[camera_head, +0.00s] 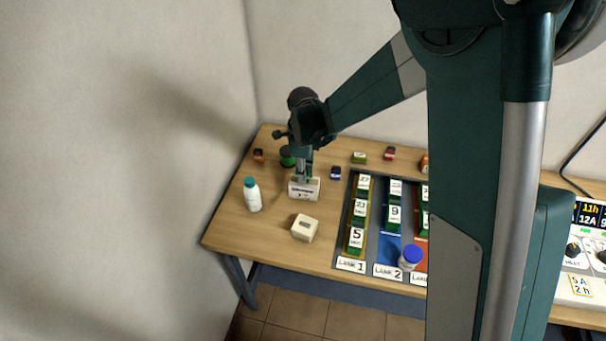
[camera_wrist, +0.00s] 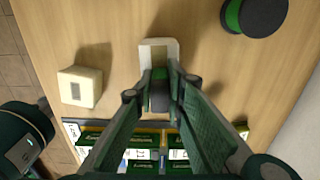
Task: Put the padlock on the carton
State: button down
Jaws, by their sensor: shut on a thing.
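My gripper (camera_head: 303,181) points down over the left part of the table. In the wrist view its fingers (camera_wrist: 160,88) are shut on a small dark grey thing (camera_wrist: 159,97), which looks like the padlock; the fingers hide most of it. A small beige box (camera_head: 305,228) with a grey patch on top stands near the table's front edge. It looks like the carton, and it also shows in the wrist view (camera_wrist: 80,87), left of the fingers and apart from them. A white box (camera_head: 304,189) with a printed front stands directly below or beside my gripper; I cannot tell whether they touch.
A white bottle (camera_head: 252,194) with a teal cap stands at the left. A green and black jar (camera_head: 287,157) is behind my gripper. A blue-capped jar (camera_head: 411,257) and the lane tray (camera_head: 342,232) with numbered blocks lie right. Bare table surrounds the beige box.

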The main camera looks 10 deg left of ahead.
jog(key=shift+f, duration=0.15)
jog(key=c, duration=2.4)
grip_release()
jog(key=shift+o, duration=0.2)
jog(key=shift+r, duration=0.2)
notch_tip(320, 180, up, 12)
